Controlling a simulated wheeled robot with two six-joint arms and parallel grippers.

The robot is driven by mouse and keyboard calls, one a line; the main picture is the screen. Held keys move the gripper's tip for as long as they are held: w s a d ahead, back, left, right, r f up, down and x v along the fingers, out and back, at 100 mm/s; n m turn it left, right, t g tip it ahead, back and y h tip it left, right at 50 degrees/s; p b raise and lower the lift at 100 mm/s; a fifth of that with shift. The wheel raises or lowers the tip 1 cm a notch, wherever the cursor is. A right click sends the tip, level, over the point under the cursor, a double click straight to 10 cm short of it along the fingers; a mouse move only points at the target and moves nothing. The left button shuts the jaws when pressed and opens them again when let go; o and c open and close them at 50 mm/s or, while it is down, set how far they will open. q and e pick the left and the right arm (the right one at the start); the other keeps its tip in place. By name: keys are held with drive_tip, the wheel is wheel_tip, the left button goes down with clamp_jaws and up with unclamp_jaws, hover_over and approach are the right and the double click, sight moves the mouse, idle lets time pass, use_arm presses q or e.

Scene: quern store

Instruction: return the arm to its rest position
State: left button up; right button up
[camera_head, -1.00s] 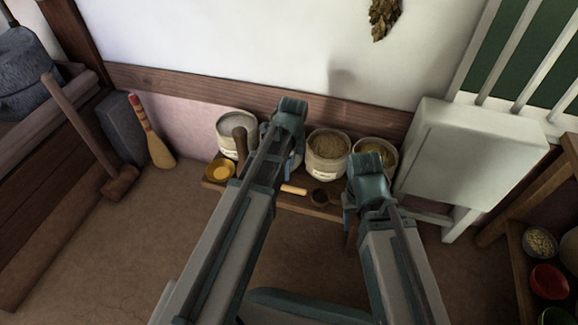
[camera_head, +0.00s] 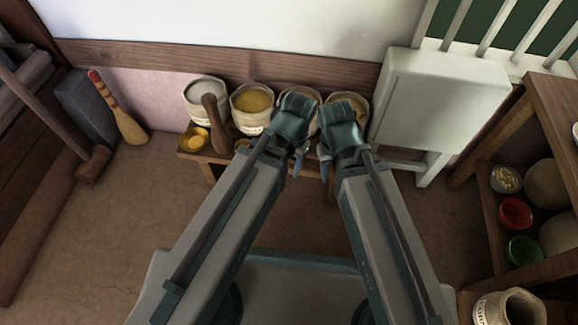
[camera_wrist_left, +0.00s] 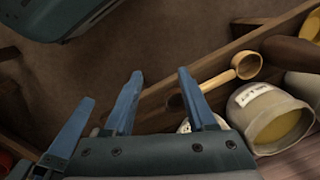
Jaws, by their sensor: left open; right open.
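Both of my arms reach forward over the low wooden bench in the head view. My left gripper (camera_head: 299,170) hangs in front of the jars, its blue fingers pointing down. In the left wrist view its two fingers (camera_wrist_left: 161,73) stand apart with nothing between them. My right gripper (camera_head: 324,174) is close beside it on the right, its fingers also pointing down, with no object seen in it. A further blue finger at the left of the wrist view seems to be the right gripper's. The wrists hide parts of the jars behind.
The bench (camera_head: 196,157) holds several jars, including one of yellow meal (camera_head: 254,100), a brown pestle (camera_head: 215,115) and a yellow bowl (camera_head: 195,138). A ladle (camera_wrist_left: 246,66) lies there. A white cabinet (camera_head: 440,100) and wooden shelf (camera_head: 555,100) stand right.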

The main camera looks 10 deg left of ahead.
use_arm(q)
drive_tip(key=shift+s+d+n, duration=0.3)
drive_tip(key=shift+s+n, duration=0.3)
wheel_tip(320, 180, up, 42)
drive_tip(key=p, duration=4.2)
